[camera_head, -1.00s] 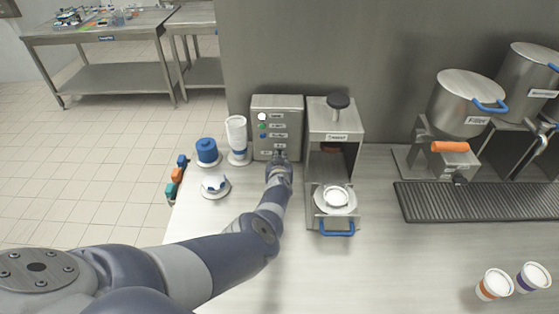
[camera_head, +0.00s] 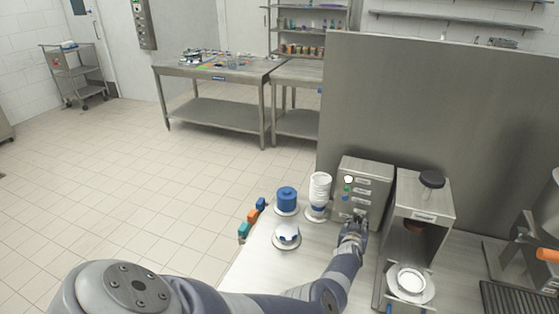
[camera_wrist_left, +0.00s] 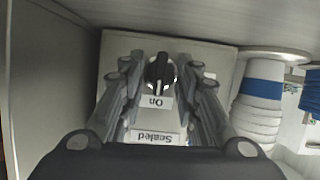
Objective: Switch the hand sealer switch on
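The grey control box (camera_head: 373,178) stands on the table against the steel partition, with white, green and blue round elements and small labels on its front. My left gripper (camera_head: 355,222) is at the lower front of this box and hides that part in the head view. In the left wrist view the black switch knob (camera_wrist_left: 159,72) sits on a light panel, with inverted labels "On" (camera_wrist_left: 155,102) and "Sealed" (camera_wrist_left: 154,137). The open fingers of my left gripper (camera_wrist_left: 160,78) stand on either side of the knob, with gaps visible. My right gripper is out of view.
The hand sealer press (camera_head: 425,205) stands right of the box, close to my left arm. A stack of white cups (camera_head: 319,188), a blue container (camera_head: 286,198) and a white dish with a blue-marked item (camera_head: 287,236) stand left of the box.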

